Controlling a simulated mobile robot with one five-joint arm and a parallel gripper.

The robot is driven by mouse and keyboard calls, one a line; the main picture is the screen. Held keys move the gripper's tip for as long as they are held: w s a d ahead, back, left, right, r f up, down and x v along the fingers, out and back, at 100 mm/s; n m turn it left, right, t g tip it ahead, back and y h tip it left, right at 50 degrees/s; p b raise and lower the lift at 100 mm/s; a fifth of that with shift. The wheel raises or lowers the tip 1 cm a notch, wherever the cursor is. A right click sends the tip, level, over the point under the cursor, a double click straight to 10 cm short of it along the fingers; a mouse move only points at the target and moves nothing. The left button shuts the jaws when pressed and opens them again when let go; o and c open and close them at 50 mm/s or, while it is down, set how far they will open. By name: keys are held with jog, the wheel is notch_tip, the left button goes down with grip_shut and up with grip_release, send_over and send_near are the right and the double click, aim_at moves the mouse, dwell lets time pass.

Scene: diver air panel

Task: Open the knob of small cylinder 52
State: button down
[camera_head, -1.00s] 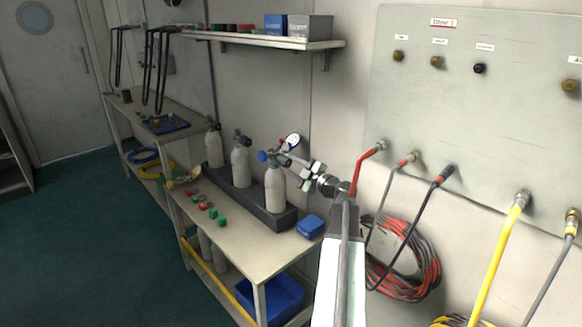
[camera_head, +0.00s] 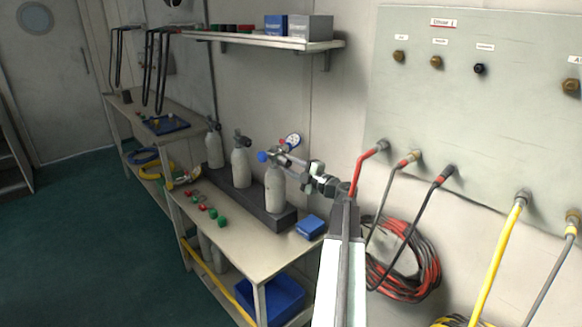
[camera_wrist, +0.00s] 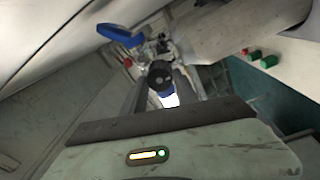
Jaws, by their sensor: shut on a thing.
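Three pale small cylinders stand in a row in a dark rack on the workbench. My gripper (camera_head: 287,161) is at the top of the nearest cylinder (camera_head: 275,188), shut on its valve knob. The jaws hide most of the knob, and the exact contact is too small to make out. A blue knob (camera_head: 262,157) and a round gauge (camera_head: 293,140) show beside the jaws. In the wrist view a blue part (camera_wrist: 120,37) and a dark round part (camera_wrist: 160,75) lie ahead. No cylinder number is readable.
The other cylinders (camera_head: 240,167) (camera_head: 214,148) stand left in the rack (camera_head: 267,215). A blue box (camera_head: 311,226) and red and green caps (camera_head: 211,213) lie on the bench (camera_head: 248,252). A shelf (camera_head: 260,40) hangs above. The hose panel (camera_head: 470,110) is at right.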

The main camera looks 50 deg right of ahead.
jog(key=c, duration=0.9)
grip_release()
jog(key=shift+c, duration=0.2)
jog(key=s, duration=0.7)
jog(key=shift+s+a+f, duration=0.15)
jog(key=shift+s, duration=0.25)
jog(key=shift+o, duration=0.2)
